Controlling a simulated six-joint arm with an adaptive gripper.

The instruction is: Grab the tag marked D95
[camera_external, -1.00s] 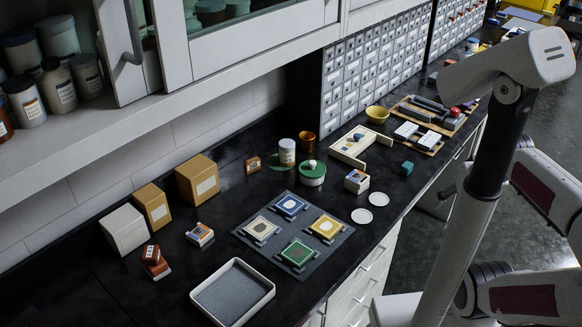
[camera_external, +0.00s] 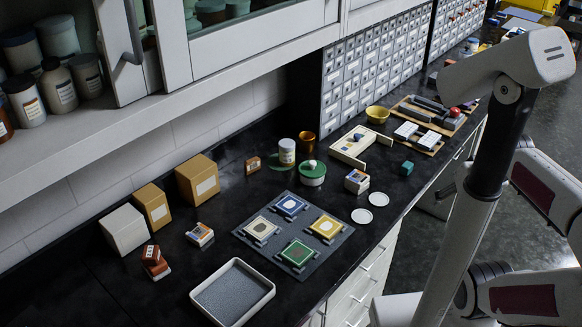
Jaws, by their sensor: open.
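I cannot make out the marking D95 on anything in view, as the print is too small to read. Several square framed tiles lie on a dark grey mat (camera_external: 294,235): a blue tile (camera_external: 290,205), a pale beige tile (camera_external: 261,229), a yellow tile (camera_external: 326,227) and a green tile (camera_external: 298,253). Two white round discs (camera_external: 362,216) (camera_external: 378,199) lie apart to the right of the mat. I cannot tell whether any of these is the tag. My arm rises at the right, but my gripper is not in view.
A shallow white-rimmed tray (camera_external: 265,285) is at the front. Boxes (camera_external: 197,180) stand along the wall at left. A green-lidded pot (camera_external: 312,174), a yellow bowl (camera_external: 377,114) and a wooden tray (camera_external: 345,151) are further back. Small drawers (camera_external: 350,85) line the back.

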